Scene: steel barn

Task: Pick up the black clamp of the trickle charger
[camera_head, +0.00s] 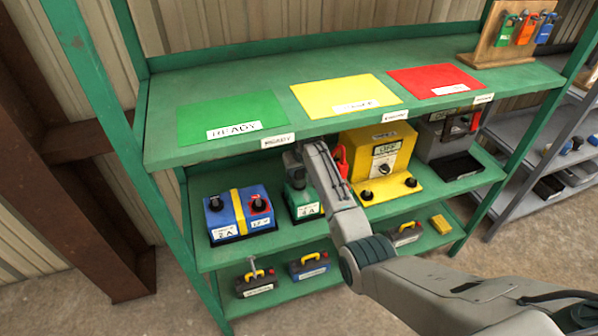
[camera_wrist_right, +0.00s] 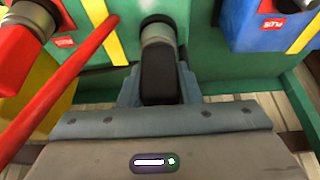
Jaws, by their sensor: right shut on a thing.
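A small green charger (camera_head: 305,200) with a white label stands on the middle shelf, partly hidden by my right arm. Its green body (camera_wrist_right: 115,80) fills the back of the right wrist view. My right gripper (camera_head: 294,160) is at its top. In the right wrist view, my right gripper (camera_wrist_right: 160,88) is shut on a black clamp (camera_wrist_right: 158,75), with one grey finger on each side. A grey cylinder with a dark end lies just beyond the clamp. The frames do not show whether the clamp is clear of the charger. My left gripper is not in view.
A blue charger (camera_head: 240,215) stands left of the green one, and a yellow charger (camera_head: 385,165) right of it. A red cable (camera_wrist_right: 65,85) runs close to my right gripper. The green upper shelf (camera_head: 240,75), with coloured mats, overhangs the middle shelf.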

